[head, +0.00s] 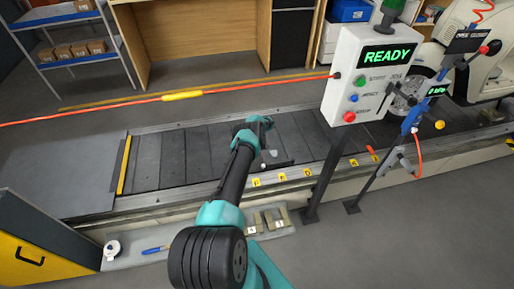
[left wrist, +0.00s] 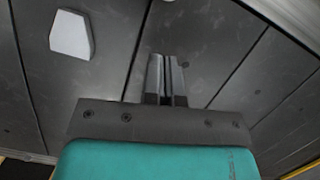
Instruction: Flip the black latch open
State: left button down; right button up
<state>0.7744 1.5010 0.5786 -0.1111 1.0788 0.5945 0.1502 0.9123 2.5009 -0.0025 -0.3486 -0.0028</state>
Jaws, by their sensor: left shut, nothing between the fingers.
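My left arm reaches out over the slat conveyor (head: 190,150) in the head view, its wrist above the belt; the fingertips are hard to make out there. In the left wrist view my left gripper (left wrist: 166,80) is shut and empty, over dark slats. A small dark bar (head: 281,164) with a pale end lies near the conveyor's near rail, right of my arm. It may be the black latch, but it is too small to tell. It does not show clearly in the left wrist view. My right gripper is out of view.
A pale block (left wrist: 71,35) lies on the slats, left of the fingers. A READY control box (head: 372,75) on a post and a blue stand (head: 412,118) with clamps are to the right. A red cord with a yellow sleeve (head: 182,95) crosses above the belt. Left slats are clear.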

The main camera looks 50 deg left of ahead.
pick_arm(q)
jog(key=shift+d+f, duration=0.2)
jog(key=shift+f, duration=0.25)
jog(key=shift+s+d+f, duration=0.1)
jog(key=shift+s+d, duration=0.1)
jog(key=shift+d, duration=0.4)
jog(key=shift+s+d+f, duration=0.1)
jog(key=shift+s+d, duration=0.1)
jog(key=shift+d, duration=0.45)
jog(key=shift+s+d+f, duration=0.1)
jog(key=shift+s+d, duration=0.1)
jog(key=shift+d, duration=0.4)
jog(key=shift+s, duration=0.15)
